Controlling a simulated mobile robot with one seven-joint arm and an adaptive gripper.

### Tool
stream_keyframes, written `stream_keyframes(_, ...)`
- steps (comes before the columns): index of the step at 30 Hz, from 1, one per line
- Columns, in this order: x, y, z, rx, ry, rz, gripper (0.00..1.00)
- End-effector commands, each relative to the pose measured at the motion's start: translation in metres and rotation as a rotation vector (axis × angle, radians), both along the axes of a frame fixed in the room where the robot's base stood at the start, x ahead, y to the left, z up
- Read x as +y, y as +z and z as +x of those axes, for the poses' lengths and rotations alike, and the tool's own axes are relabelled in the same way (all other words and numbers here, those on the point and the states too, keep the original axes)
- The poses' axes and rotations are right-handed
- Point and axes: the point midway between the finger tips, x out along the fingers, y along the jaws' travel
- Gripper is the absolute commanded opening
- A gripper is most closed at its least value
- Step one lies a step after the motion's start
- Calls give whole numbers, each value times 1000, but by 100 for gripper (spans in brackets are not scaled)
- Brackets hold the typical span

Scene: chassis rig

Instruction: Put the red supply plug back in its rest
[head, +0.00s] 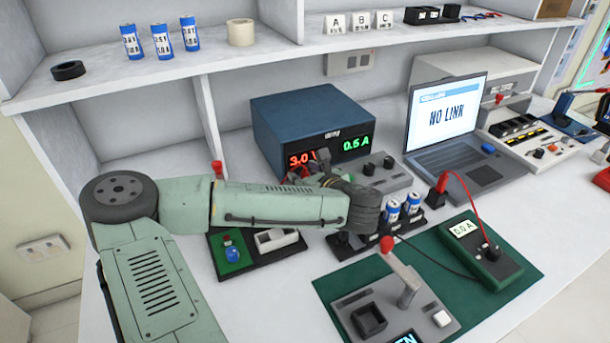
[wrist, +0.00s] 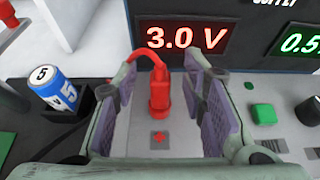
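The red supply plug (wrist: 160,92) stands upright on the grey front ledge of the power supply, just behind a red plus mark, with its red lead bending away at the top left. My gripper (wrist: 164,78) is open around it, one purple-padded finger on each side, with gaps between pads and plug. In the head view my gripper (head: 318,168) is in front of the blue supply (head: 300,115), which reads 3.0 V and 0.5 or 0.6 A. My arm hides the plug there. I cannot make out the plug's rest for certain.
A blue cell marked 5 (wrist: 53,88) sits in a black holder left of my gripper. A green button (wrist: 263,113) and a dark knob are at the right. The laptop (head: 450,130) shows NO LINK. A meter (head: 480,255) and lever fixture (head: 395,305) stand on the green mat.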

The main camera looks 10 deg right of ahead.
Motion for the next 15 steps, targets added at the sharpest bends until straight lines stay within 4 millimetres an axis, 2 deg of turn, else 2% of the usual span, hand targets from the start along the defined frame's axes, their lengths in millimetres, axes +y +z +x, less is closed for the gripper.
stream_keyframes(8,1,-2,4,0,-1,1,38)
stream_keyframes(15,1,-2,3,0,-1,1,23)
